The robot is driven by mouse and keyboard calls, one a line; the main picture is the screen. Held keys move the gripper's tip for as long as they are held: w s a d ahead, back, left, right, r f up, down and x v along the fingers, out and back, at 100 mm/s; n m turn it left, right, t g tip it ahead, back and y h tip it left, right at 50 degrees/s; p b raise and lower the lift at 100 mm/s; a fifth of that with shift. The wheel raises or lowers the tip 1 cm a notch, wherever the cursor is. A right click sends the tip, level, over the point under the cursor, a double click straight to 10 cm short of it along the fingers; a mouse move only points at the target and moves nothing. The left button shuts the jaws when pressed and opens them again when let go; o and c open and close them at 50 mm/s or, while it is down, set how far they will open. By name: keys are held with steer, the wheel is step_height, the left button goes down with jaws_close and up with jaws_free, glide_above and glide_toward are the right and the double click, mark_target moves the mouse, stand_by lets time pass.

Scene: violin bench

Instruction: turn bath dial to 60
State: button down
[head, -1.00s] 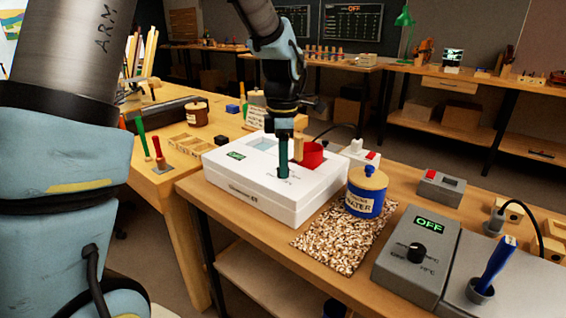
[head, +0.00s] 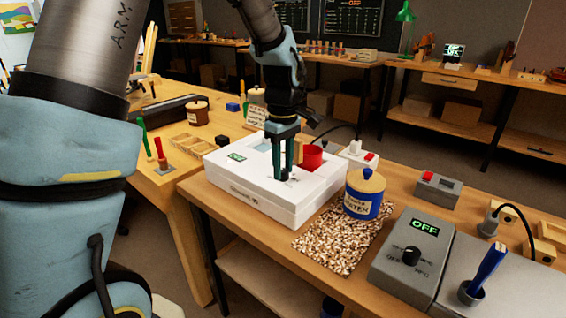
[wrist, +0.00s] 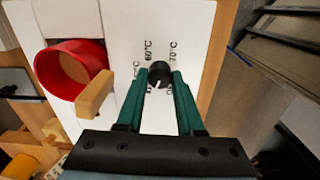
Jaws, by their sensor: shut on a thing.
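The bath dial (wrist: 159,71) is a small black knob on the white top of the water bath (head: 250,203). My gripper (head: 285,176) points down onto the bath, one green finger on each side of the knob. In the wrist view my gripper (wrist: 157,80) is shut on the dial. The marks 60°C and 70°C read beyond the dial, left and right of it; other marks are partly hidden by the fingers. The dial's white line points toward the gripper, slightly left. The bath's green display (head: 237,157) is too small to read.
A red cup (head: 312,157) and a wooden block (wrist: 95,94) are close to my gripper. A blue jar (head: 365,194) stands on a speckled mat (head: 330,248) to the right. A grey box with a knob (head: 413,255) shows OFF.

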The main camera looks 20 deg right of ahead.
steer(key=m+p, duration=0.1)
steer(key=m, duration=0.6)
steer(key=shift+p, duration=0.4)
steer(key=m+p, duration=0.1)
steer(key=m, duration=0.5)
steer(key=shift+m+p, duration=0.4)
steer(key=m+p, duration=0.2)
steer(key=m, duration=0.4)
steer(key=shift+r, duration=0.1)
steer(key=m+p, duration=0.3)
steer(key=m, duration=0.3)
steer(key=shift+m, duration=0.3)
steer(key=c, duration=0.5)
jaws_free()
steer(key=shift+c, duration=0.2)
